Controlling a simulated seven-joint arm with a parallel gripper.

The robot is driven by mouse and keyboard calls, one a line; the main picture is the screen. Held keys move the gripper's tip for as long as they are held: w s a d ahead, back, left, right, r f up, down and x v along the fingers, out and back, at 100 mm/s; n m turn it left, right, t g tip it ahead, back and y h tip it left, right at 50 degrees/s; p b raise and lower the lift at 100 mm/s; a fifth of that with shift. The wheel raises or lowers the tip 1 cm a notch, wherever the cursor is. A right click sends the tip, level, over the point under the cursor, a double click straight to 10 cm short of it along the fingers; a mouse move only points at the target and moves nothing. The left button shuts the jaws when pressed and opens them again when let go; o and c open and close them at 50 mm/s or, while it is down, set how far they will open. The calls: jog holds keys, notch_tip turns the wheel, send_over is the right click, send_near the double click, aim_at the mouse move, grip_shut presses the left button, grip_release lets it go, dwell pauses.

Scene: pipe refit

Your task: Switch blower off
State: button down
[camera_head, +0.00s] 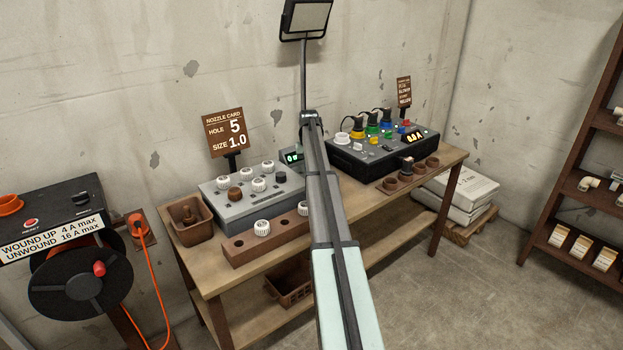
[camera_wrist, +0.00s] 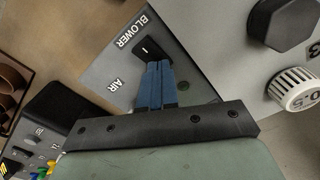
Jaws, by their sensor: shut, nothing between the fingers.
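In the wrist view the black blower rocker switch (camera_wrist: 147,47) sits on a grey panel (camera_wrist: 105,73), beside the printed word BLOWER. A pale line mark shows on the rocker. The word AIR is printed lower on the same panel. My gripper (camera_wrist: 153,66) has its blue fingers together and empty, with the tips right at the switch's near edge. I cannot tell whether they touch it. The fingers cover part of the switch. In the head view my arm hides the switch and the fingers; a small grey unit with a green display (camera_head: 292,156) shows just left of the arm.
The workbench (camera_head: 200,268) holds a grey nozzle box with knobs (camera_head: 240,204) on the left and a black panel with coloured plugs (camera_head: 385,150) on the right. A nozzle card (camera_head: 227,132) stands behind. In the wrist view a white-ringed knob (camera_wrist: 296,89) is close on the right.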

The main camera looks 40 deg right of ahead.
jog(key=shift+r, duration=3.1)
